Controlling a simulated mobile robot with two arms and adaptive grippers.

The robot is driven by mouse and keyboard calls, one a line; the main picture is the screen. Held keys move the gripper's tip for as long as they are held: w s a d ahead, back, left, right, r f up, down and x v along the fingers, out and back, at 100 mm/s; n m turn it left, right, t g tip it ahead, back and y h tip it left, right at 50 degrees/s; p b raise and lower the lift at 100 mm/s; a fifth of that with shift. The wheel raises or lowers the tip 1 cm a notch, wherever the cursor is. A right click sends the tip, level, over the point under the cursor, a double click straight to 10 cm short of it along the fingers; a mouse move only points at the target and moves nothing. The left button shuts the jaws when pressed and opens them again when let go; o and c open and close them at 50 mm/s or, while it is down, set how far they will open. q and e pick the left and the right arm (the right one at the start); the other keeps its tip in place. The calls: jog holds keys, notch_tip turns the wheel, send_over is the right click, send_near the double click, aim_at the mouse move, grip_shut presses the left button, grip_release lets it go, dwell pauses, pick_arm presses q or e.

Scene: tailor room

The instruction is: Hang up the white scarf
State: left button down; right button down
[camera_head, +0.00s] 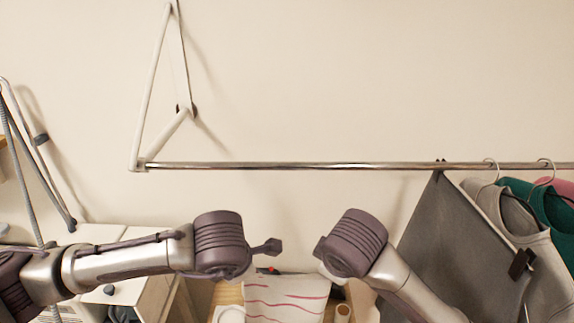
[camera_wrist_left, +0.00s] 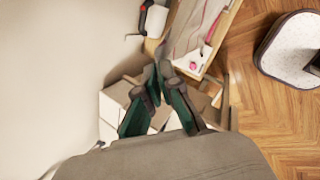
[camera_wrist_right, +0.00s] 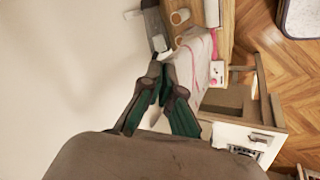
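A white cloth with thin pink-red lines, seemingly the white scarf (camera_head: 285,298), lies on a wooden table below and between my arms in the head view. It also shows in the left wrist view (camera_wrist_left: 192,28) and in the right wrist view (camera_wrist_right: 188,68). My left gripper (camera_wrist_left: 158,70) has its fingertips together with nothing seen between them. My right gripper (camera_wrist_right: 160,70) also has its fingertips together and appears empty, in front of the cloth in its view. In the head view the right fingers are mostly hidden by the wrist. A metal clothes rail (camera_head: 320,165) runs along the wall.
A grey garment (camera_head: 440,245) and several others hang on the rail's right part; its left and middle are bare. A white triangular bracket (camera_head: 150,85) holds the rail's left end. White drawers (camera_head: 95,235) stand at left. A cushioned stool (camera_wrist_left: 295,50) stands on the floor.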

jog(key=shift+s+d+r, duration=0.1)
jog(key=shift+s, duration=0.1)
jog(key=shift+w+r, duration=0.1)
